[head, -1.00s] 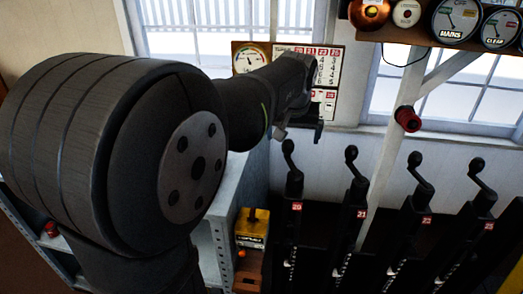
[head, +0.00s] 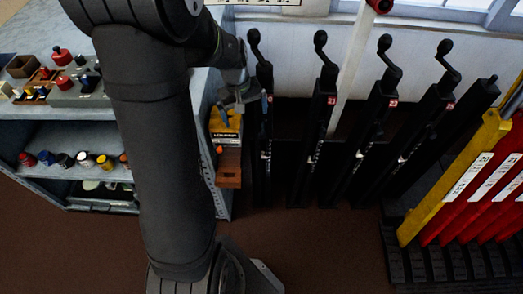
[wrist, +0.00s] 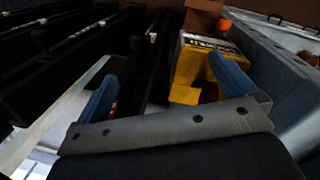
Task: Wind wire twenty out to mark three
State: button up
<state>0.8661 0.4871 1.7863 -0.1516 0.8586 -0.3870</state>
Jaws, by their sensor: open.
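The leftmost black post (head: 264,165) carries a bent crank handle (head: 255,42) at its top and a white scale down its front. My gripper (head: 244,106) is open and empty, beside the upper part of this post and above a yellow box (head: 227,138). In the wrist view, my blue fingertips (wrist: 165,83) are spread, with a dark post and part of the yellow box (wrist: 192,68) beyond them. I cannot tell whether a finger touches the post.
More black crank posts (head: 320,120) stand in a row to the right. Red numbered levers (head: 462,195) and a yellow one (head: 450,180) are at the far right. A grey shelf unit (head: 75,135) with small items stands left. A wooden block (head: 229,172) sits below the yellow box.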

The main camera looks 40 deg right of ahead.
jog(key=s+a+f+t, duration=0.1)
jog(key=s+a+f, duration=0.3)
jog(key=f, duration=0.5)
jog(key=s+a+f+t, duration=0.1)
jog(key=s+a+f, duration=0.2)
jog(key=a+f, duration=0.45)
jog(key=d+m+t+h, duration=0.3)
jog(key=d+m+h, duration=0.2)
jog(key=d+m, duration=0.25)
jog(key=x, duration=0.9)
jog(key=shift+w+d+n, duration=0.2)
jog(key=shift+d+n, duration=0.25)
jog(key=shift+d, duration=0.1)
jog(key=shift+r, duration=0.15)
jog(key=v, duration=1)
jog(key=shift+s+a+f, duration=0.15)
jog(key=shift+s+f, duration=0.05)
